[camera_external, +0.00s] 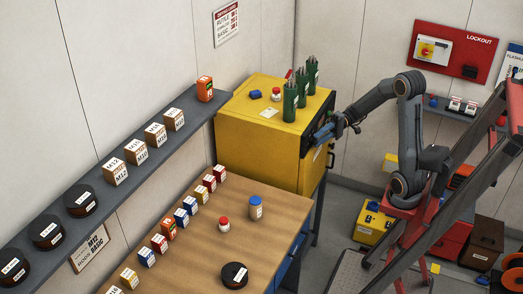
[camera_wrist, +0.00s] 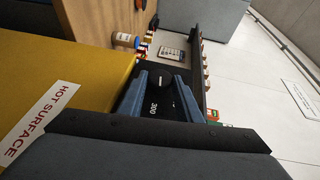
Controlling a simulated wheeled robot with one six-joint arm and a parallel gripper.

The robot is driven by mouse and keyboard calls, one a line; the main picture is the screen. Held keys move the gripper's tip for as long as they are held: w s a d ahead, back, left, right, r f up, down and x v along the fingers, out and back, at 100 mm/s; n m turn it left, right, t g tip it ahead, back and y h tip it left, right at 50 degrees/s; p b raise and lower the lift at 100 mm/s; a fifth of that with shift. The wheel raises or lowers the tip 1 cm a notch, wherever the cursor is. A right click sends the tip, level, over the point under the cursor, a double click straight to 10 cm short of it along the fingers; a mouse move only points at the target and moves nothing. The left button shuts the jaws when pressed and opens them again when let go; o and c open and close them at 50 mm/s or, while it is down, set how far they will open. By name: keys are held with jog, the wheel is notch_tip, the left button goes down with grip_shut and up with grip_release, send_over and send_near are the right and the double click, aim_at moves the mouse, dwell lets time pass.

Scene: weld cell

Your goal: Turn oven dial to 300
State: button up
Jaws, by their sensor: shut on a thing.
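The yellow oven (camera_external: 258,132) stands at the back, with its dark control panel facing right toward my arm. My gripper (camera_external: 322,130) is at that panel, near the oven's upper front edge. In the wrist view, the blue fingers of my gripper (camera_wrist: 162,77) are shut on the dark oven dial (camera_wrist: 165,83), one on each side. A small pale mark shows on the dial. A white "300" (camera_wrist: 154,108) is printed on the panel between the fingers. Exactly where the dial points I cannot tell. The external view hides the dial behind my gripper.
Green cylinders (camera_external: 291,101) and a red-capped jar (camera_external: 276,94) stand on the oven. A "HOT SURFACE" label (camera_wrist: 40,124) lies on its top. The wooden bench (camera_external: 190,258) holds small boxes and jars. A red sloping frame (camera_external: 465,170) stands near my arm.

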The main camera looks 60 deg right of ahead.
jog(key=shift+f+y, duration=0.1)
jog(key=shift+y, duration=0.3)
jog(key=o, duration=1)
jog(key=b+v, duration=0.1)
jog(key=v, duration=0.6)
jog(key=shift+s+d+b, duration=0.2)
jog(key=shift+d+b, duration=0.15)
jog(key=shift+b, duration=0.05)
